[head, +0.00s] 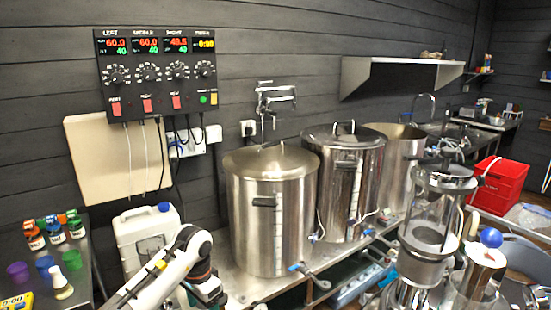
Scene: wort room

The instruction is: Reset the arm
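My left arm, white with dark joints, comes in at the bottom left of the head view. Its dark end, where my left gripper (212,292) seems to be, is low in front of the left steel kettle (250,225). The fingers are too small and dark to tell whether they are open or shut. No held object can be made out. I cannot make out my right gripper in this view.
A lidded middle kettle (368,190) and a right kettle (405,150) stand on the steel bench. A white jug (135,240) is beside my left arm. Small bottles (55,232) stand at left. A clear-cylinder apparatus (432,215) fills the right foreground. A red bin (500,185) is behind it.

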